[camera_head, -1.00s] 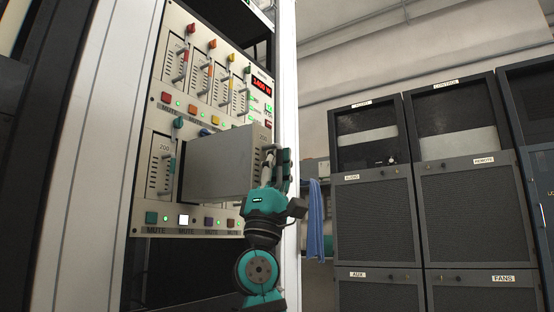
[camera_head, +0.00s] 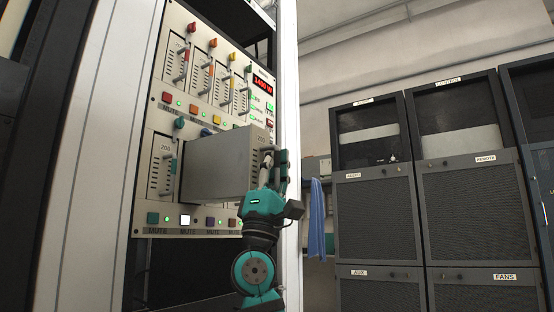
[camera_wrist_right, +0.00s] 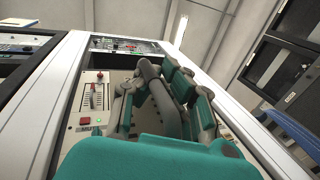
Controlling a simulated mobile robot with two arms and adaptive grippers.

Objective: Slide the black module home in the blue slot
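The module (camera_head: 222,165) is a box that looks grey, marked 200 on its front edge. It sticks well out of the lower row of the rack panel (camera_head: 152,110), under a blue knob (camera_head: 204,133). Its slot opening is hidden behind it. My right gripper (camera_head: 272,168) is at the module's front, with its fingers around the grey handle. In the right wrist view the fingers (camera_wrist_right: 160,92) close about this handle (camera_wrist_right: 158,98), and the gripper looks shut on it. My left gripper is not in view.
A seated module with a teal knob (camera_head: 179,123) is left of the protruding one. Several modules with coloured knobs fill the upper row. A white rack post (camera_head: 289,100) stands close to the right of my gripper. A blue cloth (camera_head: 316,218) hangs beyond; grey cabinets (camera_head: 378,222) stand right.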

